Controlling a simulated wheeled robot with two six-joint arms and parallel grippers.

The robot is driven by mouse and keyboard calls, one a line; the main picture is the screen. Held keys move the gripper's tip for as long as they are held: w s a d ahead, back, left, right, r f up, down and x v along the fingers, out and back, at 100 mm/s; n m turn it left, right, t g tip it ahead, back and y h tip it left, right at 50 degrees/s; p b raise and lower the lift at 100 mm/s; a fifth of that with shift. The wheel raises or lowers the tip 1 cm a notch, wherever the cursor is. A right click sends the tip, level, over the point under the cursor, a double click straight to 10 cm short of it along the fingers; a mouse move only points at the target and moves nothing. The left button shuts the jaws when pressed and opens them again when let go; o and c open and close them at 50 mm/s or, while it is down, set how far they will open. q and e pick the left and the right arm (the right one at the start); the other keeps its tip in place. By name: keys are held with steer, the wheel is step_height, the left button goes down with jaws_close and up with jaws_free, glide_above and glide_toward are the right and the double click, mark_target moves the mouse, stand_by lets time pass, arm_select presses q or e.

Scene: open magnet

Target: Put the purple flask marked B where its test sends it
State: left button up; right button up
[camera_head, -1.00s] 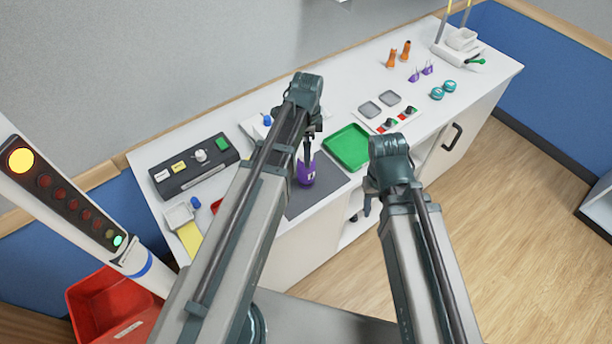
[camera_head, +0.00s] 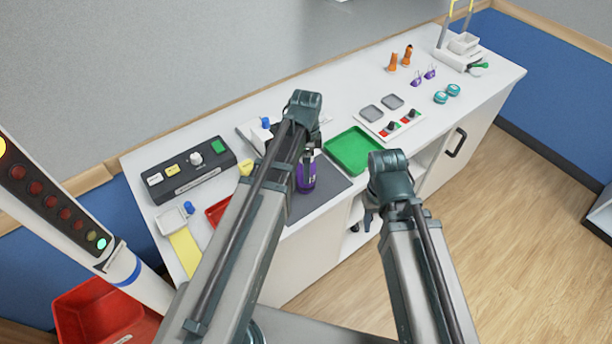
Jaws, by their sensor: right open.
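The purple flask (camera_head: 306,180) stands upright on the dark grey mat (camera_head: 328,182), partly behind my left arm. A white label shows on it, but its letter is too small to read. My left gripper (camera_head: 308,160) is at the top of the flask, pointing down. Its fingers are mostly hidden, so I cannot tell if they hold the flask. My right gripper (camera_head: 369,216) is open and empty, in front of the table edge. A black test box (camera_head: 190,170) with white, yellow and green labels is at the left. A lamp column (camera_head: 55,205) has its top yellow and bottom green lamps lit.
A green tray (camera_head: 354,150) lies right of the mat. A red tray (camera_head: 216,212) is partly behind my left arm. A red bin (camera_head: 100,305) is on the floor. Grey pads (camera_head: 371,114), orange items (camera_head: 392,62) and purple goggles (camera_head: 417,79) are further right.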

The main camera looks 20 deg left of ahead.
arm_select(q)
jaws_close()
stand_by(0.4)
steer(key=shift+r, duration=0.1)
arm_select(e)
steer(key=shift+r, duration=0.1)
